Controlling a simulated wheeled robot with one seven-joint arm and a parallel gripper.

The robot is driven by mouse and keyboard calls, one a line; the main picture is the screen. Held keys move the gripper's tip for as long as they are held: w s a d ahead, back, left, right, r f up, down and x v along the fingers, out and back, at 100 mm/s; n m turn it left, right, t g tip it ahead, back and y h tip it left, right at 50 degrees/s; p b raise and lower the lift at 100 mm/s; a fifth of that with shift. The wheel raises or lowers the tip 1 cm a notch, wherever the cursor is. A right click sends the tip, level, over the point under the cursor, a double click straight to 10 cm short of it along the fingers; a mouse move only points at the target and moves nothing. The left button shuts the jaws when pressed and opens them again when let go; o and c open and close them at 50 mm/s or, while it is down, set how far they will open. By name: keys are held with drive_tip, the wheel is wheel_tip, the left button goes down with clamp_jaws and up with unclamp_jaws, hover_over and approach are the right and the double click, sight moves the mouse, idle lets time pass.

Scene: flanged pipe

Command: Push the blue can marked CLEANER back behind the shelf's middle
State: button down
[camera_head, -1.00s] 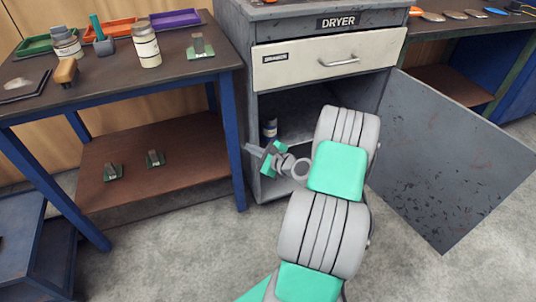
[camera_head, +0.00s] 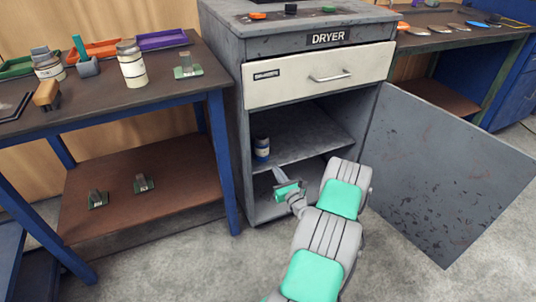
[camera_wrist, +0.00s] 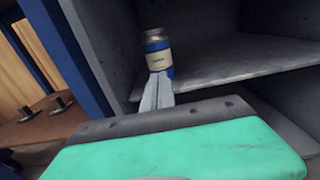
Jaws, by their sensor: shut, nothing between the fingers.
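The blue can (camera_head: 262,149) stands upright near the front left of the shelf (camera_head: 310,135) inside the open cabinet. It has a pale label and a grey top. In the wrist view the can (camera_wrist: 157,52) is straight ahead of my shut fingers (camera_wrist: 157,92), which overlap its lower part in the picture. I cannot tell whether they touch it. In the head view my gripper (camera_head: 278,174) is in front of the cabinet opening, a little below and to the right of the can. The fingers are together with nothing between them.
The cabinet's left wall (camera_head: 240,130) is close beside the can. The shelf to its right and behind it is bare. The cabinet door (camera_head: 440,170) hangs open at the right. A blue-legged table (camera_head: 120,105) stands at the left, and a closed drawer (camera_head: 320,75) is above.

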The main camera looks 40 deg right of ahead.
sight(265, 152)
drive_tip(key=b+x, duration=0.2)
drive_tip(key=x, duration=0.7)
